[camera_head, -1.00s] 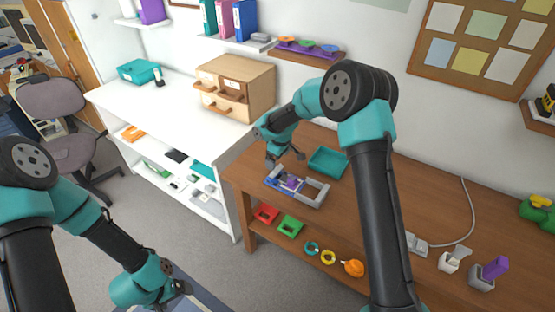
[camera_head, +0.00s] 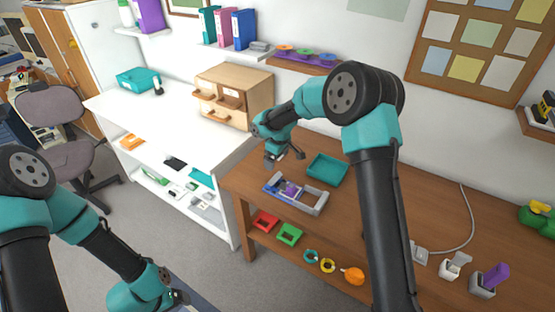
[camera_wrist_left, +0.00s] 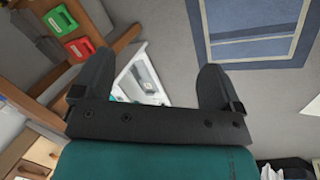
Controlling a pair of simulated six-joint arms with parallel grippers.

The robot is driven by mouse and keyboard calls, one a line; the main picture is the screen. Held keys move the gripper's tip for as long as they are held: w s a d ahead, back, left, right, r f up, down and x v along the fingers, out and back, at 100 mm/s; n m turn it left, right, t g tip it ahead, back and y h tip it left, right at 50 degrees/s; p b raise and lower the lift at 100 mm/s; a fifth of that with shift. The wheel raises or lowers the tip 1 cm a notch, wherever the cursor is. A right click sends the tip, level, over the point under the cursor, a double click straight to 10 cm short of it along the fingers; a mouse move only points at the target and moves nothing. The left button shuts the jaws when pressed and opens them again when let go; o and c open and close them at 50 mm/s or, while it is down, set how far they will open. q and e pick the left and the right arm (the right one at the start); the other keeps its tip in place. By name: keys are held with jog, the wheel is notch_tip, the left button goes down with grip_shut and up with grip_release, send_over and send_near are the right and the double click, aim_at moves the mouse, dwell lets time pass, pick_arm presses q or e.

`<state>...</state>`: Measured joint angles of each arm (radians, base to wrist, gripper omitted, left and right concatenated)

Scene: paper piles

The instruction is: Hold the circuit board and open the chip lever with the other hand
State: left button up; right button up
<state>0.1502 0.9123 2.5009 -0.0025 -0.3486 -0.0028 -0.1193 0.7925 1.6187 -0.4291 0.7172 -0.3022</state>
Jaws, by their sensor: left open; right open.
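The circuit board (camera_head: 288,190) with a purple part lies in a grey holder (camera_head: 310,207) on the brown wooden table. The chip lever is too small to make out. My right gripper (camera_head: 285,157) is open and empty, above and just behind the board, apart from it. My left gripper is low at the bottom left of the head view (camera_head: 180,298), away from the table. In the left wrist view its two fingers (camera_wrist_left: 155,85) are spread with nothing between them, above the floor.
A teal tray (camera_head: 327,168) lies behind the holder on the table (camera_head: 345,215). Red and green trays (camera_head: 289,234) and several small items sit on the shelf below. A white shelf unit (camera_head: 190,125) stands left. A cable and small stands (camera_head: 455,263) are at the right.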

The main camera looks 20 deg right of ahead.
pick_arm(q)
jog(key=shift+w+d, duration=0.25)
jog(key=shift+w, duration=0.15)
jog(key=c, duration=0.3)
jog(key=w+d+m, duration=0.1)
jog(key=w+d, duration=0.2)
jog(key=w+d+m+g, duration=0.1)
jog(key=w+d, duration=0.2)
jog(key=d, duration=0.1)
jog(key=w+d, duration=0.3)
jog(key=d, duration=0.1)
jog(key=shift+w+r+m+g, duration=0.2)
jog(key=shift+w+m+g, duration=0.2)
jog(key=c, duration=0.4)
jog(key=w+d+r+m+y, duration=0.1)
jog(key=d+r, duration=0.5)
jog(key=d, duration=0.8)
jog(key=w+d+r+m+y, duration=0.1)
jog(key=w+d+r+m, duration=0.3)
jog(key=d, duration=1.1)
jog(key=w+d+r+m+t+y, duration=0.1)
jog(key=w+d+r+m, duration=0.2)
jog(key=d+r, duration=0.7)
jog(key=shift+w+d+m+y, duration=0.15)
jog(key=shift+d+m+y, duration=0.2)
jog(key=shift+d, duration=2)
